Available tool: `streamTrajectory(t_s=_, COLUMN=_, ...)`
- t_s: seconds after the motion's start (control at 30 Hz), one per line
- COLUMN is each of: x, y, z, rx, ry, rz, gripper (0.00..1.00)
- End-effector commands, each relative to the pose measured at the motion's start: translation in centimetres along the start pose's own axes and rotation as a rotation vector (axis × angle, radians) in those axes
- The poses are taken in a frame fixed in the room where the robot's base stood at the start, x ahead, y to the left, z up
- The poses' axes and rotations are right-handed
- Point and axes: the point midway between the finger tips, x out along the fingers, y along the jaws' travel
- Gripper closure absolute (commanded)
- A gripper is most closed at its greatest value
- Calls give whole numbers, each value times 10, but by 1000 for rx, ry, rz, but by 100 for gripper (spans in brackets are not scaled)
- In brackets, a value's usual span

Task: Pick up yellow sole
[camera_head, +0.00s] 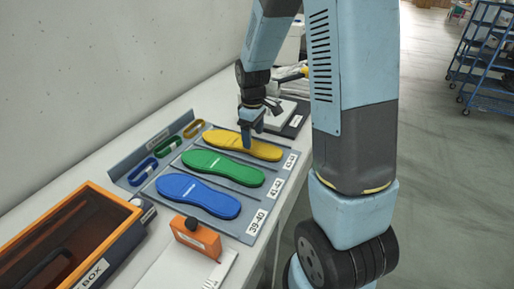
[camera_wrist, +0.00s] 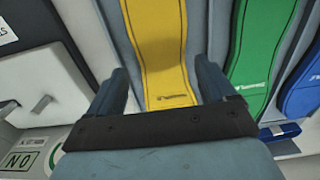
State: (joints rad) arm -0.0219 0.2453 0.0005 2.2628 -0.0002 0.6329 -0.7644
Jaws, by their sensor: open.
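The yellow sole (camera_head: 242,144) lies flat in the far slot of a grey sole tray (camera_head: 262,222), beside the green and blue soles. My gripper (camera_head: 250,134) is over the yellow sole's middle, pointing down. In the wrist view the yellow sole (camera_wrist: 158,50) runs between the two fingers of my gripper (camera_wrist: 162,88), which are apart with one on each side of it. I cannot tell whether the fingers touch the sole or the tray. Part of the sole is hidden behind the gripper in the head view.
The green sole (camera_head: 222,167) and blue sole (camera_head: 198,196) lie nearer in the tray. Several coloured loops, including a blue one (camera_head: 142,171), lie along its left side. An orange-rimmed box (camera_head: 100,191) and an orange tool (camera_head: 195,238) stand in front. A blue shelf cart (camera_head: 487,55) stands far right.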

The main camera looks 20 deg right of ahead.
Motion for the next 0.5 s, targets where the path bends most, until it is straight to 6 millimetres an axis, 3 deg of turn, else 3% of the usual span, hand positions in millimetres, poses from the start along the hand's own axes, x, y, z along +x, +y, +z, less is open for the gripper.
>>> streamTrajectory(t_s=0.2, x=30, y=-2, z=0, rx=1, ry=-2, rz=-2, gripper=17)
streamTrajectory(t_s=0.5, x=38, y=-2, z=0, rx=1, ry=0, rz=-1, gripper=17)
